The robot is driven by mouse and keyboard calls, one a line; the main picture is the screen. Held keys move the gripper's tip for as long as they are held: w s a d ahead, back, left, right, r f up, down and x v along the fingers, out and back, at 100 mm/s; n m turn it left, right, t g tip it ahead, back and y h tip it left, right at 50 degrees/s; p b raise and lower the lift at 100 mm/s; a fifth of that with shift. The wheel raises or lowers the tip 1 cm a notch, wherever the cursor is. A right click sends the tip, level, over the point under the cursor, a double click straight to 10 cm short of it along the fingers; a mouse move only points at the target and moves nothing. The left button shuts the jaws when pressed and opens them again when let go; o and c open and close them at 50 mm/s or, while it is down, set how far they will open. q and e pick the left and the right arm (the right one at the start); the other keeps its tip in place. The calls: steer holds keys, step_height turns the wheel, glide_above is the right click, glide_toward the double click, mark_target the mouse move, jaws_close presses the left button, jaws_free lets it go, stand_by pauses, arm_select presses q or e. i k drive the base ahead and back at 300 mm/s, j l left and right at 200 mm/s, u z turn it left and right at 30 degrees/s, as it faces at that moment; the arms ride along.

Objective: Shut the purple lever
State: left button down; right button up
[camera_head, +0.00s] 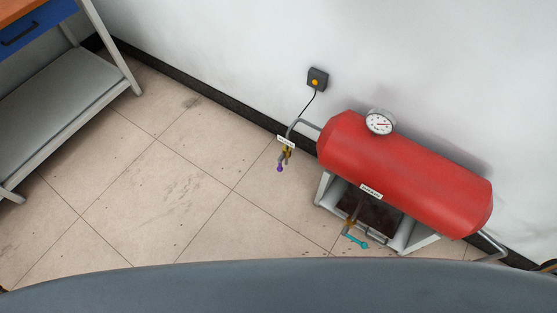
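The purple lever (280,168) is a small handle at the lower end of a brass-coloured valve (287,155). The valve hangs from a grey bent pipe (300,123) at the left end of a red tank (400,170). A small white label (286,142) sits just above the valve. The lever is too small for me to tell its exact angle. Neither of my grippers shows in this view.
A teal lever (356,241) hangs below the tank, near a second label (371,191). The tank has a round gauge (379,122) and a light metal stand (416,242). A workbench (62,97) stands at upper left. The tiled floor (150,195) between is clear.

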mark_target(280, 169)
steer(key=k+j, duration=0.7)
steer(key=j, duration=0.2)
